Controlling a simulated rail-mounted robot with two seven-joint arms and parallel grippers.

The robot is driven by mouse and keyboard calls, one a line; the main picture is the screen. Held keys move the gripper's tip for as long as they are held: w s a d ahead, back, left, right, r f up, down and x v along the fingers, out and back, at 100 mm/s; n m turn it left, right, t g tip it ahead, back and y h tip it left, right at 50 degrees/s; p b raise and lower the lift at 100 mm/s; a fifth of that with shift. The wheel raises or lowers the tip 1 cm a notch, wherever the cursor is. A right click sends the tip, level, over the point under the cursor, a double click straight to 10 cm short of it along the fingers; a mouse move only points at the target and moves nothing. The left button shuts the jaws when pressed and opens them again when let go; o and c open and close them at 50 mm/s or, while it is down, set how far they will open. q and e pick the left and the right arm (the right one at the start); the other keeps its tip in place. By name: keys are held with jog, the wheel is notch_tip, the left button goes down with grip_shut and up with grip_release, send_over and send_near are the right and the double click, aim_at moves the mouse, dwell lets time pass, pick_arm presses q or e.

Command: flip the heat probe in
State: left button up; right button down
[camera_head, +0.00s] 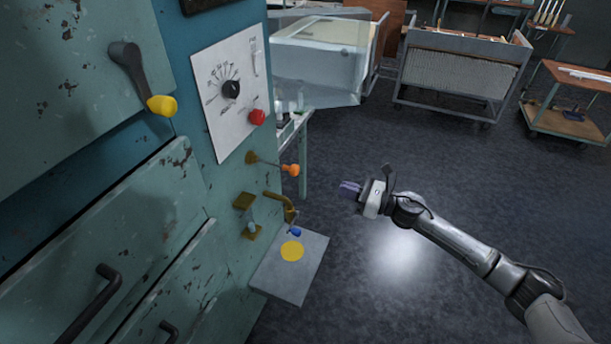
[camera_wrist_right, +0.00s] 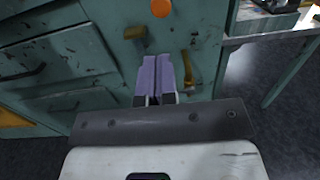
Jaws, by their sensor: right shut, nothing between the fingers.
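No part is labelled as the heat probe. A bent brass arm (camera_head: 277,199) with a blue tip (camera_head: 295,231) sticks out from the green cabinet (camera_head: 215,215), above a small grey shelf with a yellow disc. A rod with an orange knob (camera_head: 291,169) sticks out a little above it. My right gripper (camera_head: 350,187) is to the right of both, shut and empty, its purple fingers pointing toward the cabinet. My left gripper is out of view.
The grey shelf (camera_head: 284,282) juts from the cabinet below. A white dial panel (camera_head: 225,115) with a red knob (camera_head: 257,117) and a yellow-knobbed lever (camera_head: 161,105) are higher up. A bench (camera_head: 303,160) stands behind. The floor around my right arm is clear.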

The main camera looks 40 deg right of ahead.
aim_at(297, 172)
jog(key=x, duration=1)
jog(key=shift+w+a+r, duration=0.1)
jog(key=shift+w, duration=0.3)
jog(key=shift+x, duration=0.8)
